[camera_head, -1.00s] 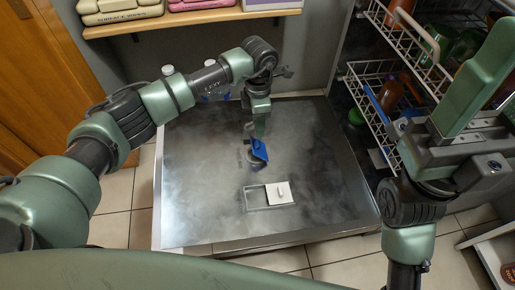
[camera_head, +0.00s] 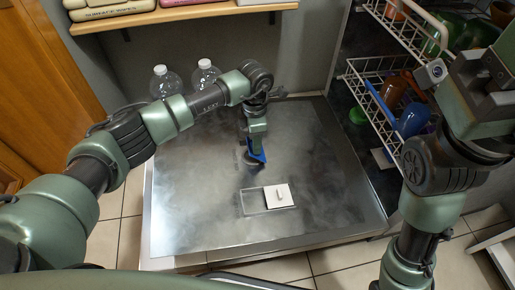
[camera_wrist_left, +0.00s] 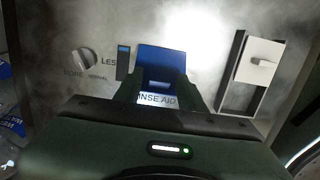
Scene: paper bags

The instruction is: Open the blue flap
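The blue flap (camera_head: 258,153) is on the smoky metal panel (camera_head: 200,200) and stands tilted up from it in the head view. In the left wrist view the blue flap (camera_wrist_left: 162,62) lies between and just beyond my finger tips, above the RINSE AID label. My left gripper (camera_head: 256,140) points down at the flap; its fingers (camera_wrist_left: 165,92) are apart, one on each side of the flap's lower part. Whether they touch it I cannot tell. My right arm shows at the right, but its fingers are outside the picture.
A tray with a white sliding lid (camera_head: 278,196) sits in front of the flap. A round dial (camera_wrist_left: 83,60) is left of it in the wrist view. Two clear bottles (camera_head: 165,80) stand behind my left arm. Wire racks (camera_head: 375,85) with bottles stand at the right.

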